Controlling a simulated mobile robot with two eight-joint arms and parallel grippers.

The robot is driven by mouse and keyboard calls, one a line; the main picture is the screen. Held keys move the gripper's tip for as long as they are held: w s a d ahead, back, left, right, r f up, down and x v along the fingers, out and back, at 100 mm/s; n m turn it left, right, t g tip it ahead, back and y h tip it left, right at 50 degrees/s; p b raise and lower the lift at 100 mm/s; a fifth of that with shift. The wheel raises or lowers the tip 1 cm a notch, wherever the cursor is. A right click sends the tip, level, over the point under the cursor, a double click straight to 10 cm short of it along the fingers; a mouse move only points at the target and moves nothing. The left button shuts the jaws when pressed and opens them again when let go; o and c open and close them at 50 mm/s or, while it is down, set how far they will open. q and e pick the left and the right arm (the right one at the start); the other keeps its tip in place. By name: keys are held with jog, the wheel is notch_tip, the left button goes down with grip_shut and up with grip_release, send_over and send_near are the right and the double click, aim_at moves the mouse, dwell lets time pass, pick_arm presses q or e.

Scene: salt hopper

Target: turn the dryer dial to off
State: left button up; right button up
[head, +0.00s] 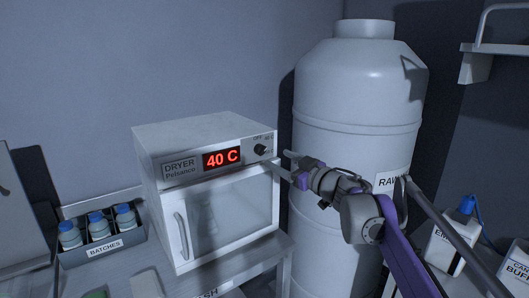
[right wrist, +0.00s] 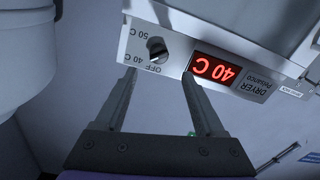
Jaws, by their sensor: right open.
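The dryer (head: 205,128) is a pale box with a glass door and a red display (head: 221,159) reading 40 C. Its small dark dial (head: 261,150) sits at the right end of the front panel, with OFF printed by it. The dial also shows in the right wrist view (right wrist: 157,50), which is upside down, with OFF, 40 C and 50 C marks around it. My right gripper (head: 281,161) is open and empty, in front of the dial. In the right wrist view its fingertips (right wrist: 158,74) lie either side of the dial, seemingly short of it. My left gripper is not in view.
A large white tank (head: 350,95) stands close to the right of the dryer, behind my right arm. A BATCHES tray (head: 105,250) with blue-capped bottles is at the left. Containers (head: 447,245) stand at the lower right. The wall above the dryer is clear.

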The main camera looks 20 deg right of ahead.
aim_at(264, 151)
jog(key=x, duration=0.7)
jog(key=shift+w+p, duration=0.25)
jog(key=shift+p, duration=0.1)
grip_shut()
